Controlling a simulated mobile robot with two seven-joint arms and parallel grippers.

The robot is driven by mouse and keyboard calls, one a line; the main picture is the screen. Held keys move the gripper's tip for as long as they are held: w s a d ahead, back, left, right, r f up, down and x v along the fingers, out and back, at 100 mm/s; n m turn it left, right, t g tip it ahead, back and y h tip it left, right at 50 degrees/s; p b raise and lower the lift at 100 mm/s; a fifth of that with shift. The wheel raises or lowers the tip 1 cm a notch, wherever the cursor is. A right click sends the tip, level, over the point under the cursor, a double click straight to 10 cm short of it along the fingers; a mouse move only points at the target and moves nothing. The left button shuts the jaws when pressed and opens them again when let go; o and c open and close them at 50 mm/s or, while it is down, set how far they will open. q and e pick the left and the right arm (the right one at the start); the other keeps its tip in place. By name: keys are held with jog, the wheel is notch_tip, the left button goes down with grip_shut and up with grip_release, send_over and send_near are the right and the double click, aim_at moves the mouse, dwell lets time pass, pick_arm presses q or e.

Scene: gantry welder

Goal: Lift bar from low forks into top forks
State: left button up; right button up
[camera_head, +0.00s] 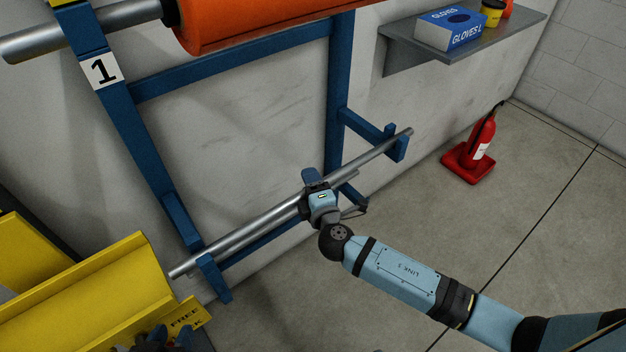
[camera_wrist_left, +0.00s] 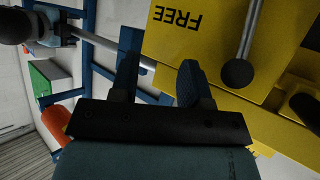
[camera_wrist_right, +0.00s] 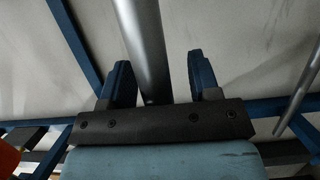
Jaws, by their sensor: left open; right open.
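A long grey metal bar (camera_head: 245,231) lies across the low forks of the blue rack, from the left low fork (camera_head: 210,272) to the right low fork (camera_head: 397,148). My right gripper (camera_head: 316,182) is at the bar's middle. In the right wrist view the bar (camera_wrist_right: 145,45) runs between the open fingers (camera_wrist_right: 160,85); contact cannot be told. My left gripper (camera_head: 158,342) is at the bottom edge of the head view, below the bar's left end. In the left wrist view it is open and empty (camera_wrist_left: 157,80), with the bar (camera_wrist_left: 100,42) beyond it. Higher up, another shaft (camera_head: 45,40) carries an orange roll (camera_head: 250,20).
A yellow trough (camera_head: 100,290) and a sign (camera_head: 188,318) stand at lower left, close to my left gripper; a yellow panel marked FREE (camera_wrist_left: 200,40) shows there. A wall shelf (camera_head: 480,42) holds a glove box (camera_head: 450,28). A fire extinguisher (camera_head: 484,135) stands right; floor around it is clear.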

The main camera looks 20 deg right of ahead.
jog(key=shift+s+a+r, duration=0.1)
jog(key=shift+s, duration=0.1)
jog(key=shift+c, duration=0.7)
grip_shut()
jog(key=shift+r, duration=0.15)
notch_tip(320, 180, up, 20)
jog(key=p, duration=0.7)
